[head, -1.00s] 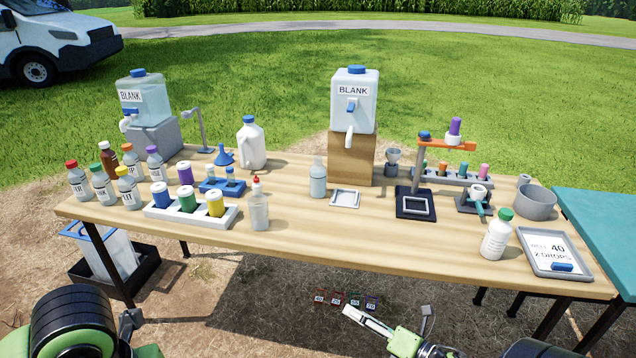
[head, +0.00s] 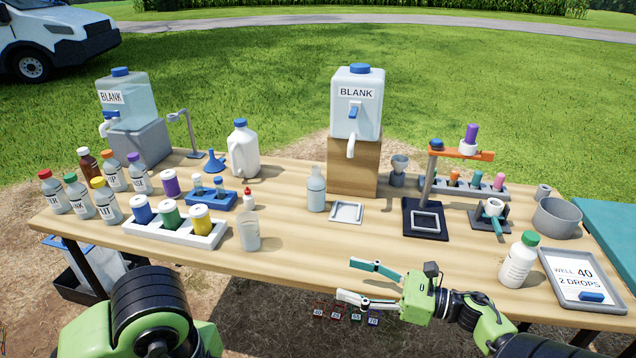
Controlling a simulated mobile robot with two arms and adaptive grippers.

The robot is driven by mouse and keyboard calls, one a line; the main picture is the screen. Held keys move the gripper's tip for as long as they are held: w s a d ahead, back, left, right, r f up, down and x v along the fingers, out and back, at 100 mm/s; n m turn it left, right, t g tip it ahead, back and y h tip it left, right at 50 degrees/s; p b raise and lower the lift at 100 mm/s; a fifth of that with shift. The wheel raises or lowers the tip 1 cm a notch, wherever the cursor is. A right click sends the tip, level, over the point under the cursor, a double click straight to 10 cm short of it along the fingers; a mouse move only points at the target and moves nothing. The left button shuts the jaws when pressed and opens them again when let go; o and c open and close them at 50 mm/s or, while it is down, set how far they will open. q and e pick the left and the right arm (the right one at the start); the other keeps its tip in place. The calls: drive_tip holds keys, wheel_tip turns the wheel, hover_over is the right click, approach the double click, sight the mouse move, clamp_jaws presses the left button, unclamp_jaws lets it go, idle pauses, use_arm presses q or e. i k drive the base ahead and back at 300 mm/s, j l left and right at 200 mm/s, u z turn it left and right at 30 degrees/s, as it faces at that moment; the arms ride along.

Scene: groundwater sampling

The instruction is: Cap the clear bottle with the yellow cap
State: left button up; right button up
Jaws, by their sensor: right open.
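A clear bottle (head: 316,190) stands upright near the middle of the table, in front of the wooden block; no coloured cap shows on it. A yellow cap (head: 97,183) sits on a labelled bottle (head: 106,206) in the group at the left. A yellow-sided, white-topped cylinder (head: 201,222) stands in the white rack (head: 205,239); I cannot tell whether it is a cap. My right gripper (head: 346,279) is open and empty near the table's front edge, right of and nearer than the clear bottle. My left gripper is out of view; only my left arm shows at lower left.
A clear cup (head: 249,233) and a red-tipped dropper bottle (head: 248,199) stand right of the rack. A green-capped white bottle (head: 519,260) and a tray sign (head: 583,280) are at the right. The table's front middle is clear.

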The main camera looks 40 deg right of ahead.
sight(316, 183)
drive_tip(key=i+l, duration=0.4)
drive_tip(key=l, duration=0.15)
drive_tip(key=i+l, duration=0.4)
drive_tip(key=l, duration=0.15)
